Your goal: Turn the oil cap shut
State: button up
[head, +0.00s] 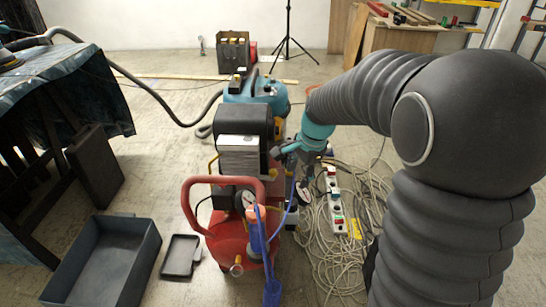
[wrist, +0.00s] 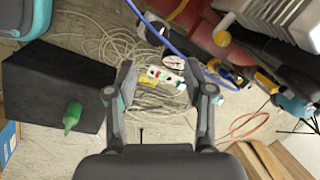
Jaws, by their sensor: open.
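The red compressor (head: 238,235) stands upright in the middle of the head view, with a black motor cover (head: 243,121) and a silver finned block (head: 241,155) on top. I cannot pick out the oil cap for certain.
White power strips (head: 335,205) and tangled cable (head: 335,245) lie on the floor right of the compressor. A blue hose (head: 268,255) hangs at its front. A grey bin (head: 105,262) and small black tray (head: 181,255) stand left. A teal machine (head: 257,92) stands behind.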

aim_at(274, 171)
jog(key=w+a+r+m+t+y, duration=0.1)
jog(key=w+a+r+m+t, duration=0.15)
jog(key=w+m, duration=1)
jog(key=a+f+m, duration=0.1)
jog(key=f, duration=0.3)
jog(key=a+f+m, duration=0.1)
jog(key=f, duration=0.3)
jog(key=f+m+g+b, duration=0.1)
jog(key=f, duration=0.3)
jog(key=shift+w+a+f, duration=0.15)
jog(key=shift+w+a, duration=0.1)
jog(key=shift+a, duration=0.15)
grip_shut()
